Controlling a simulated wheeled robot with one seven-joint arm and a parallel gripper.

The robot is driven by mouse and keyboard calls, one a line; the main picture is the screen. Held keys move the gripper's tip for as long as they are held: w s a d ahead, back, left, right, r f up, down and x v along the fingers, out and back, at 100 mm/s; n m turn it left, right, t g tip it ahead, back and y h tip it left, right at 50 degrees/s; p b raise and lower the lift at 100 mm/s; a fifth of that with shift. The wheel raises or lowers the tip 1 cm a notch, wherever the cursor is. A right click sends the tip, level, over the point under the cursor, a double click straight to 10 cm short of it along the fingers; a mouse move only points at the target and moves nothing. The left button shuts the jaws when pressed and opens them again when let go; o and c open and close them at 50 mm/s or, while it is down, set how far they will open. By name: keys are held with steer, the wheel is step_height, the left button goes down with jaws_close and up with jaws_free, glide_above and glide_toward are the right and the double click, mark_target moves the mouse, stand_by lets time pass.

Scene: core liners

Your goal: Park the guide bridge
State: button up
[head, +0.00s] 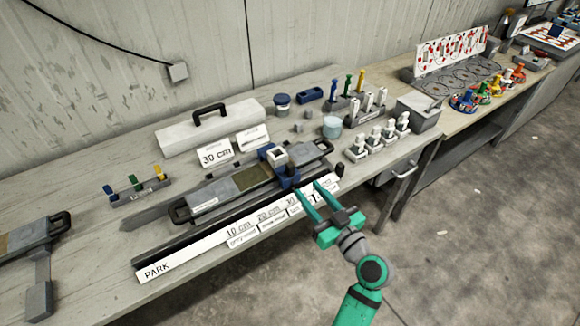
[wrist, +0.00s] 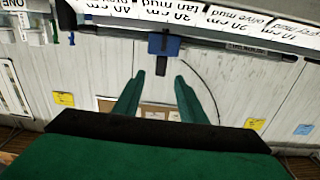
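The guide bridge (head: 288,180) is a blue piece with a pale square socket on top. It straddles the long grey core liner tray (head: 205,193), toward its right end. In the wrist view a blue block of the bridge (wrist: 165,46) shows with a dark tab hanging from it. My gripper (head: 311,187) is open, with its green fingers pointing at the bridge's near side. In the wrist view my fingertips (wrist: 161,75) lie either side of the dark tab; I cannot tell whether they touch it. The PARK label (head: 157,270) is at the left end of the white scale strip.
The strip carries depth and mud labels along the bench's front edge. Behind stand a white case (head: 210,127), a 30 cm card (head: 215,155) and a rack of coloured pegs (head: 138,190). White pieces (head: 377,140) stand at right. The strip's left stretch looks clear.

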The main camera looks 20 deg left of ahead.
mark_target(292, 170)
steer(key=shift+n+y, duration=0.3)
steer(key=x, duration=1.1)
steer(key=shift+r, duration=0.4)
jaws_close()
